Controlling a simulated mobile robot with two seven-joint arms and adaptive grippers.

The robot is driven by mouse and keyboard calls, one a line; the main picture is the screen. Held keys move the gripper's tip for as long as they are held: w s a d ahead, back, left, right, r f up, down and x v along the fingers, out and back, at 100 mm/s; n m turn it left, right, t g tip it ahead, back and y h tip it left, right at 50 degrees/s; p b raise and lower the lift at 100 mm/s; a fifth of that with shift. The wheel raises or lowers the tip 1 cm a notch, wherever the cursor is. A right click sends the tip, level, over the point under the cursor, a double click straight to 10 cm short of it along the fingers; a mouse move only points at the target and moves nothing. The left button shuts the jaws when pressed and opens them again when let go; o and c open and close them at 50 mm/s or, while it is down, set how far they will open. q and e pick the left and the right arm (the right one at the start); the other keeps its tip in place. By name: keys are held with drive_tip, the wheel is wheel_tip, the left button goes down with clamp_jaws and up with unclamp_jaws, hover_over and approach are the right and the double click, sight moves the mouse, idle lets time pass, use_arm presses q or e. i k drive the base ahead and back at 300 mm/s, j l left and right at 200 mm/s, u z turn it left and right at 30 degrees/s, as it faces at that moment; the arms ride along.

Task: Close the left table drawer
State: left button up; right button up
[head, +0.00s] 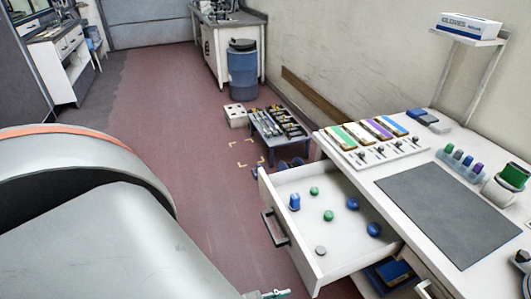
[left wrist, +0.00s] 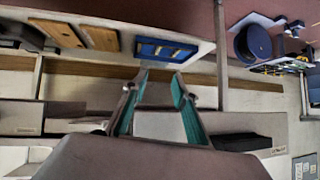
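The left table drawer (head: 300,262) is pulled out from the white table (head: 349,174) in the head view. Its dark handle (head: 275,228) is on the front panel, facing left. Several small blue, green and grey pieces lie inside. In the left wrist view my left gripper (left wrist: 159,82) is open, its two teal-padded fingers apart with nothing held between them. In the head view only a small tip (head: 266,294), apparently of my left gripper, shows at the bottom edge, below the drawer front and apart from the handle. My right gripper is not in view.
On the table are a dark mat (head: 447,214), a tray of coloured strips (head: 343,139) and a purple-and-green bottle rack (head: 463,165). A second handle (head: 424,290) shows at the bottom. A low blue stand (head: 266,143) is behind the drawer. The red floor left of it is clear.

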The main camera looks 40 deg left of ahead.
sight(347, 241)
drive_tip(key=i+j+u, duration=0.2)
drive_tip(key=j, duration=1.45)
drive_tip(key=k, duration=0.1)
